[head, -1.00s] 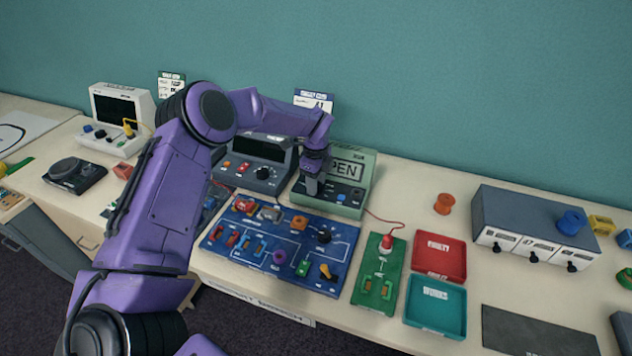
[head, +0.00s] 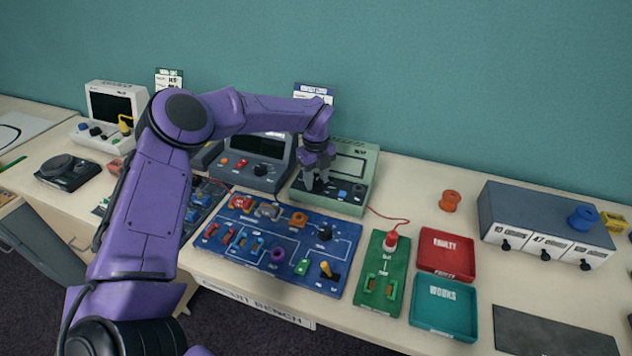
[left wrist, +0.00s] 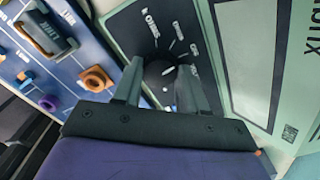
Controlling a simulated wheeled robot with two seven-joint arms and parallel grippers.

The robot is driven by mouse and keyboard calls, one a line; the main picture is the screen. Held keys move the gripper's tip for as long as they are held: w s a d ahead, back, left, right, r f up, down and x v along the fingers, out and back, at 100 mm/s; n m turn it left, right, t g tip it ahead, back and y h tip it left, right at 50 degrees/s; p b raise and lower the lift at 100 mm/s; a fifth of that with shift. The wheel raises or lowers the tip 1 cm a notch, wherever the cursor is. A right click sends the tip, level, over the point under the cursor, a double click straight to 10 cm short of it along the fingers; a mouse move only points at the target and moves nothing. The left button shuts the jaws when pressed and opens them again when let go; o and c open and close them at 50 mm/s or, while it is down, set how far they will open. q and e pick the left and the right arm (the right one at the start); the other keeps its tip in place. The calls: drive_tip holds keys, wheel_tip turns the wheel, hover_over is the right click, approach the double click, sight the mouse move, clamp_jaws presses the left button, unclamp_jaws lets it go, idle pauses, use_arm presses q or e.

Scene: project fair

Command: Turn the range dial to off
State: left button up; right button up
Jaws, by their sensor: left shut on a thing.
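The green meter (head: 369,168) stands at the back of the bench, its display (head: 347,167) blank. In the left wrist view its display (left wrist: 248,55) is also blank. The dark range dial (left wrist: 159,77) sits on the meter panel, with small white position labels around its upper side, one reading OHMS. My left gripper (head: 318,184) reaches down to the panel, its two fingers (left wrist: 160,88) on either side of the dial and shut on it. The fingers hide the dial in the head view and part of it in the wrist view; I cannot read its pointer clearly. My right gripper is not in view.
A blue circuit board (head: 335,255) lies in front of the meter. A dark grey instrument (head: 262,176) stands close on its left. A red lead runs to a green board (head: 377,300) beside red (head: 470,262) and teal (head: 463,325) trays.

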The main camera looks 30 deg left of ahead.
sight(316, 181)
use_arm(q)
drive_tip(key=shift+s+f+m, duration=0.15)
drive_tip(key=shift+f+m, duration=0.15)
drive_tip(key=shift+m, duration=0.3)
drive_tip(key=shift+b, duration=0.3)
drive_tip(key=shift+d, duration=0.1)
drive_tip(key=o, duration=1.1)
drive_tip(key=shift+r, duration=0.1)
drive_tip(key=shift+r, duration=0.25)
wheel_tip(316, 181, up, 10)
drive_tip(key=shift+b, duration=1.25)
